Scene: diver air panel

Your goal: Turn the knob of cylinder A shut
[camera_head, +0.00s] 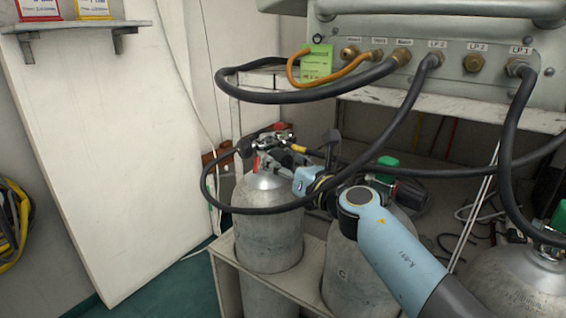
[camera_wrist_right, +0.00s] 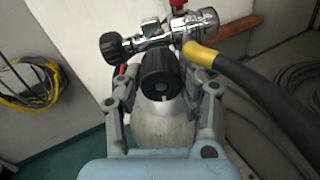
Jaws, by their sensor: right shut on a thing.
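A grey cylinder (camera_head: 268,225) stands on the left of a light shelf, with a chrome valve (camera_head: 275,143) on top. I see no letter on it, so I cannot tell from marking that it is cylinder A. In the right wrist view, a black knob (camera_wrist_right: 160,78) sits between the fingers of my right gripper (camera_wrist_right: 161,98), above the cylinder's pale shoulder. My right gripper also shows at this valve in the head view (camera_head: 277,164); it is shut on the black knob. The knob is mostly hidden in the head view. My left gripper is not in view.
A second cylinder (camera_head: 345,285) stands to the right, partly behind my right arm. A black hose with a yellow fitting (camera_wrist_right: 201,53) runs close beside the gripper. Looped hoses hang from the grey panel (camera_head: 460,40) above.

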